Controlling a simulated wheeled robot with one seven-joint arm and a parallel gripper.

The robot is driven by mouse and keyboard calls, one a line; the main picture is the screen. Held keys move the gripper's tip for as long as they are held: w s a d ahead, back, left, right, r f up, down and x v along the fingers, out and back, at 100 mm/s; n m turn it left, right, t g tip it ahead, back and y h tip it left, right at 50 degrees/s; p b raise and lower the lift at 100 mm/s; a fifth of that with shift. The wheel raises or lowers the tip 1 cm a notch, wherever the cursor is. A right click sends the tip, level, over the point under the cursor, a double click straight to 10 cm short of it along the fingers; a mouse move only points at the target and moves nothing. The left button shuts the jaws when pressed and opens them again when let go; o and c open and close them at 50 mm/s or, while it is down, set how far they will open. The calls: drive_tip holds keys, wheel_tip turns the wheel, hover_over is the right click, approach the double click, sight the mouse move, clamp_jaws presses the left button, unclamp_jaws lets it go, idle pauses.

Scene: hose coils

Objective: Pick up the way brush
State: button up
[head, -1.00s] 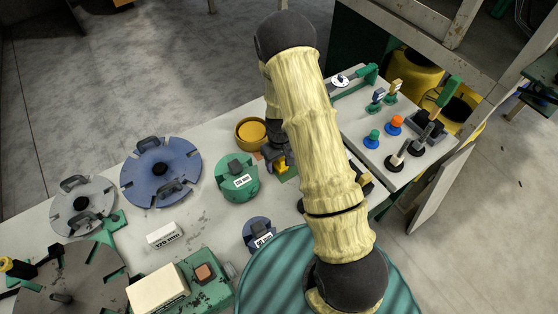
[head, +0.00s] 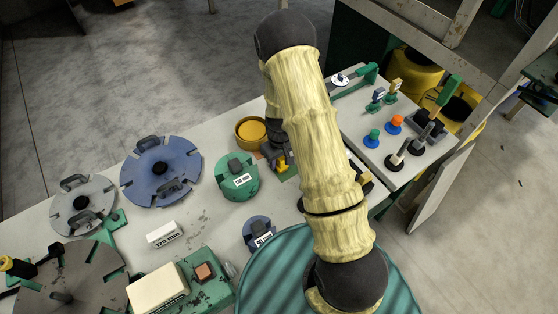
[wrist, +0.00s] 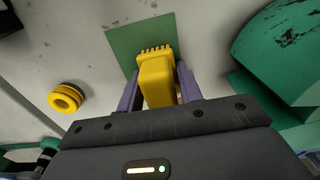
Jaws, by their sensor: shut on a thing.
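The way brush (wrist: 157,78) is a yellow block with a row of short yellow teeth or bristles at its far end. My gripper (wrist: 160,88) has its two purple fingers on either side of it and is shut on it. In the head view, a bit of the yellow brush (head: 282,162) shows at my gripper (head: 278,160), and my arm hides the rest. A flat green patch (wrist: 135,38) lies under or just beyond the brush. I cannot tell how far the brush is above the table.
A green drum (head: 238,178) stands close to the left of my gripper, and a yellow round container (head: 250,134) is behind it. A yellow ring (wrist: 64,98) is left of the brush in the wrist view. Blue disc (head: 160,172) and small knobs (head: 395,124) flank the area.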

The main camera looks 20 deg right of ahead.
drive_tip(key=shift+r, duration=0.1)
wheel_tip(320, 180, up, 10)
drive_tip(key=shift+f+b, duration=0.1)
drive_tip(key=shift+b, duration=1)
drive_tip(key=o, duration=0.6)
drive_tip(key=shift+c, duration=0.2)
drive_tip(key=c, duration=0.3)
